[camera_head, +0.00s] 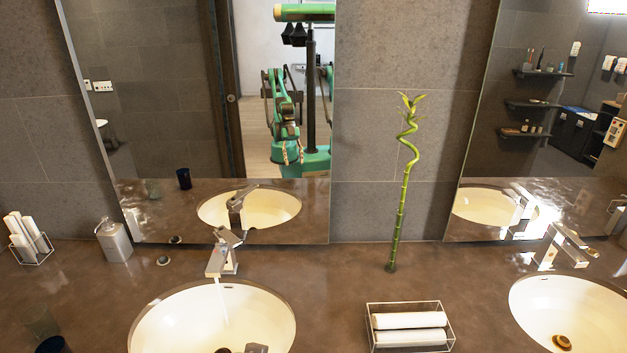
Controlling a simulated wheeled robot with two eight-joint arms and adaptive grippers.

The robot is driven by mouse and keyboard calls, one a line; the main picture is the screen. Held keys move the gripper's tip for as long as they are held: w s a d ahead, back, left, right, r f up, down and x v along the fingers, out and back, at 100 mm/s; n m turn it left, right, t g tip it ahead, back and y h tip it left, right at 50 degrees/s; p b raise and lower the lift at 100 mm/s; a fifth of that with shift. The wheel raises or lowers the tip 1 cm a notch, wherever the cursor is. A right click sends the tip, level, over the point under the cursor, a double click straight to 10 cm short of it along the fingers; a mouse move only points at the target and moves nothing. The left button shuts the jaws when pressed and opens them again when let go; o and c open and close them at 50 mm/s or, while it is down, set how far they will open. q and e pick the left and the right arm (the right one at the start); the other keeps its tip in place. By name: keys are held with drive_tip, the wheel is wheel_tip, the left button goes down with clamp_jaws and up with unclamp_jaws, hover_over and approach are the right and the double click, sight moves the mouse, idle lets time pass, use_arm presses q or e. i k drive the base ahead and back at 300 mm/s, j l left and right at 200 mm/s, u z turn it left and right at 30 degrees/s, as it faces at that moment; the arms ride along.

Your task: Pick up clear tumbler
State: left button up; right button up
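The clear tumbler (42,322) stands on the brown counter at the lower left, faint and greenish, with the counter showing through it. A dark blue tumbler (54,345) is just in front of it, cut off by the bottom edge. Both also show as reflections in the left mirror. My green body and an arm show only as a small reflection in that mirror, too small to tell the finger state.
A wire holder with white rolls (28,240) and a grey dispenser (114,241) stand behind the tumblers. The left basin (212,320) with its faucet (222,256) lies to the right. Farther right are a bamboo stalk (402,200), a towel tray (410,329) and another basin (565,310).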

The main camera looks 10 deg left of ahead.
sight(42, 324)
drive_tip(key=u, duration=2.3)
drive_tip(key=z, duration=0.3)
drive_tip(key=i+j+z, duration=0.35)
drive_tip(key=j+z, duration=0.2)
drive_tip(key=i+j+z, duration=0.1)
drive_tip(key=j+z, duration=0.15)
drive_tip(key=j, duration=0.15)
